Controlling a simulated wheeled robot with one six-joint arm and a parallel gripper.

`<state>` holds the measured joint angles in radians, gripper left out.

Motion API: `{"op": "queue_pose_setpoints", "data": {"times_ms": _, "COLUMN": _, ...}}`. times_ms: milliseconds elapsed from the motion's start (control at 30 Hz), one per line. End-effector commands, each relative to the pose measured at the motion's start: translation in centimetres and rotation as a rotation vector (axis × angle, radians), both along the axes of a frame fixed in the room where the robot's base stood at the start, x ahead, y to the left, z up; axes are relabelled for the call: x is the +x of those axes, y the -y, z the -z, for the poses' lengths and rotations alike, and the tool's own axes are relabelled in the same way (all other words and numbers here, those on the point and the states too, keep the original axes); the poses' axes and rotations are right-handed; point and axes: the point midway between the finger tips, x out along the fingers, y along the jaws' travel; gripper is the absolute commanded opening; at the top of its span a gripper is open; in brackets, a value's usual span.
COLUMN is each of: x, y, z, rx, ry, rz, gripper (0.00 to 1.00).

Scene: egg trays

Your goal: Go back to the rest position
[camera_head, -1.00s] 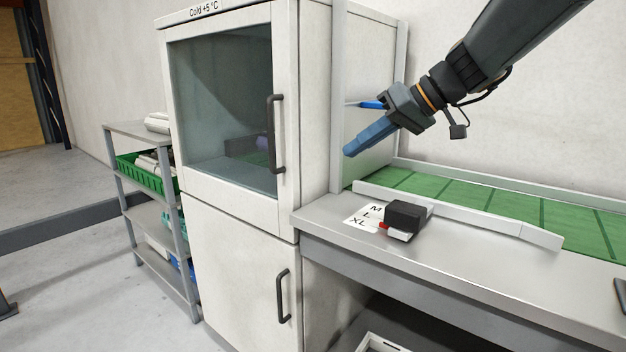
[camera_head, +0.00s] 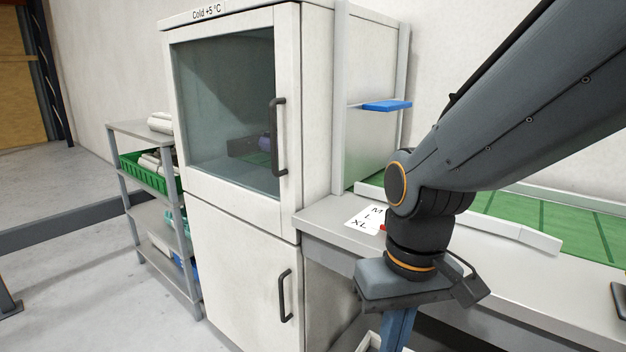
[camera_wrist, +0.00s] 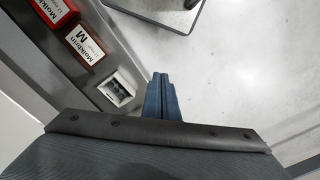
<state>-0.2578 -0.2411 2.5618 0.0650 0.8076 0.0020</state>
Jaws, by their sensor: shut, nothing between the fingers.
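My gripper (camera_head: 396,330) hangs pointing down in front of the bench at the right of the head view, its fingertips cut off by the lower edge. In the wrist view its two blue fingers (camera_wrist: 160,95) are together with nothing between them. My arm hides part of the bench top and the dark block with the red part.
A white cold cabinet (camera_head: 235,225) with a closed glass door stands left of the bench (camera_head: 330,225). A green belt (camera_head: 590,225) runs along the bench. A grey shelf rack (camera_head: 150,128) stands left. Labelled boxes (camera_wrist: 85,45) show in the wrist view. Open floor (camera_head: 80,270) lies left.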

Motion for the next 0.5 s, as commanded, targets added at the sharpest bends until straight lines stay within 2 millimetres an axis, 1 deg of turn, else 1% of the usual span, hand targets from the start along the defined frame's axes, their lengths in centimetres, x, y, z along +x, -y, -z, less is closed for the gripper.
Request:
{"op": "queue_pose_setpoints", "data": {"times_ms": 33, "x": -0.1, "y": 0.3, "z": -0.8, "rx": -0.002, "ry": -0.002, "rz": 0.011, "gripper": 0.00}}
{"op": "queue_pose_setpoints", "data": {"times_ms": 267, "x": 0.1, "y": 1.8, "z": -2.6, "rx": -0.012, "ry": -0.004, "rz": 0.057, "gripper": 0.00}}
{"op": "queue_pose_setpoints", "data": {"times_ms": 500, "x": 0.1, "y": 4.3, "z": -5.3, "rx": -0.026, "ry": -0.006, "rz": 0.126, "gripper": 0.00}}
